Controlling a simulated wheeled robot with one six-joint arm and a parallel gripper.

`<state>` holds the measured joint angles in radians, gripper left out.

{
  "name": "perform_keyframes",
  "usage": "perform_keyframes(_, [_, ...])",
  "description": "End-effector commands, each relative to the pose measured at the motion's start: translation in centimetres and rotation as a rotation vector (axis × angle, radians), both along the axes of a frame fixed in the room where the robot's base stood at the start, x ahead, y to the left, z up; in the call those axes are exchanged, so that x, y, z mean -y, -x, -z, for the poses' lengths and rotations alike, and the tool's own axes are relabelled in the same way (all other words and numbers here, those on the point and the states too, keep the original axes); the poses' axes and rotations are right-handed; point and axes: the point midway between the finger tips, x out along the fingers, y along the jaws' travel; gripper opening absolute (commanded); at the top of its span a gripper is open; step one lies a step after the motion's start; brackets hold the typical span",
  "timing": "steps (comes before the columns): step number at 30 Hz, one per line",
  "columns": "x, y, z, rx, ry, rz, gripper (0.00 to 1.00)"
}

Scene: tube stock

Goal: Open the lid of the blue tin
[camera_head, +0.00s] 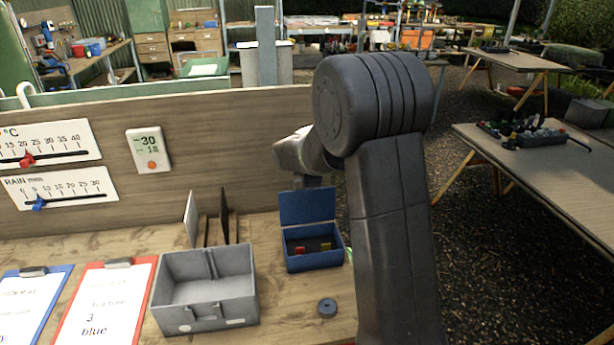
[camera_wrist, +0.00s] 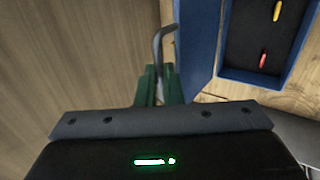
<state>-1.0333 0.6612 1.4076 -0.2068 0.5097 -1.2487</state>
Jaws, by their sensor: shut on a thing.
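The blue tin (camera_head: 313,262) stands on the bench in the head view, with its blue lid (camera_head: 307,207) raised upright at the back. A red and a yellow piece lie inside its dark interior. In the wrist view the tin's rim (camera_wrist: 272,76) is at the upper right, with the lid (camera_wrist: 204,45) seen edge-on beside it. My gripper (camera_wrist: 160,88) has green fingers closed on a thin grey curved piece (camera_wrist: 160,45) beside the lid. Whether that piece joins the lid is unclear. In the head view my arm hides most of the gripper.
A grey open box (camera_head: 207,290) stands left of the tin, and a small grey round disc (camera_head: 327,308) lies in front. Red (camera_head: 112,300) and blue (camera_head: 35,300) clipboards lie further left. A wooden back board (camera_head: 230,135) rises behind the bench.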

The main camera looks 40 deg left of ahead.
Motion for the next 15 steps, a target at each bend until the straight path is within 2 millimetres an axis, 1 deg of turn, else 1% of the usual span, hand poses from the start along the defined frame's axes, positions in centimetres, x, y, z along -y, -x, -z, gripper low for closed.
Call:
perform_keyframes(1, [-0.29,-0.4,-0.73,0.003,-0.003,0.0,0.0])
perform_keyframes(15, [-0.79,-0.62,-0.77,-0.018,0.016,-0.006,0.0])
